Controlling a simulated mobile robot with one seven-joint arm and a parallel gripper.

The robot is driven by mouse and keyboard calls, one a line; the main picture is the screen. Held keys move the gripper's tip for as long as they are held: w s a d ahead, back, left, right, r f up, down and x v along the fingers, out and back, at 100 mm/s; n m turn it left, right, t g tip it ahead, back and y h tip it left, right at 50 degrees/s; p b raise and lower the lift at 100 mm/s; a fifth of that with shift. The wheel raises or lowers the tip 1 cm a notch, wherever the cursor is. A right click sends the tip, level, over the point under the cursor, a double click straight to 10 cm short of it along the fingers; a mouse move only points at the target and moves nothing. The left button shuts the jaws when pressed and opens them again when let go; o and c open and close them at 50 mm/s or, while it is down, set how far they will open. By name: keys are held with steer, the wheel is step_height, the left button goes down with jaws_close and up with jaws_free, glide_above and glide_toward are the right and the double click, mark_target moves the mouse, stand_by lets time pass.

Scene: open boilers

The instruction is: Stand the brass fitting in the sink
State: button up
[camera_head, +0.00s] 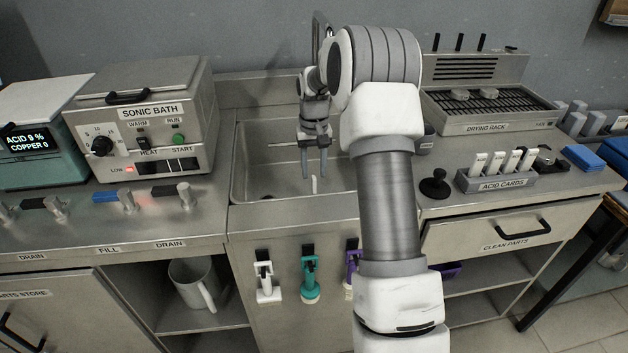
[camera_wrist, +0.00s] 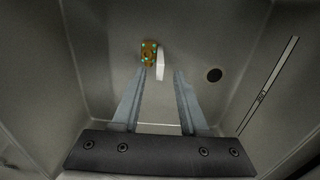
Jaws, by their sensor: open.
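The brass fitting appears to be the small orange-brown piece with green spots (camera_wrist: 149,53) on the sink floor in the wrist view. I cannot tell whether it stands or lies. It does not show clearly in the head view. A narrow white piece (camera_wrist: 161,64) is right beside it and also shows in the head view (camera_head: 314,185). My gripper (camera_head: 314,176) points down into the steel sink (camera_head: 262,183), open and empty. In the wrist view my fingertips (camera_wrist: 162,73) are spread, with the fitting just beyond the left one. Nothing is between them in grip.
A dark round drain (camera_wrist: 214,75) and a thin ruled strip (camera_wrist: 268,84) are right of the fitting. The sonic bath (camera_head: 140,120) stands left of the sink. The drying rack (camera_head: 490,108) and acid cards holder (camera_head: 496,180) are right. A black knobbed tool (camera_head: 435,185) stands near the right rim.

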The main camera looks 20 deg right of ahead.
step_height(320, 180, up, 5)
steer(key=shift+f+p, duration=0.2)
steer(key=shift+p, duration=0.1)
steer(key=shift+a+r, duration=0.1)
steer(key=shift+r, duration=0.55)
steer(key=s+a+r+n+t, duration=0.2)
steer(key=s+a+r, duration=0.7)
steer(key=s+r, duration=0.45)
steer(key=s+a+n+t, duration=0.1)
steer(key=s+a+t, duration=0.15)
steer(key=s, duration=0.75)
steer(key=s+a+t, duration=0.1)
steer(key=s+a, duration=0.3)
steer(key=s, duration=0.5)
step_height(320, 180, up, 10)
steer(key=p, duration=1)
steer(key=shift+w+r, duration=0.2)
steer(key=shift+r, duration=0.05)
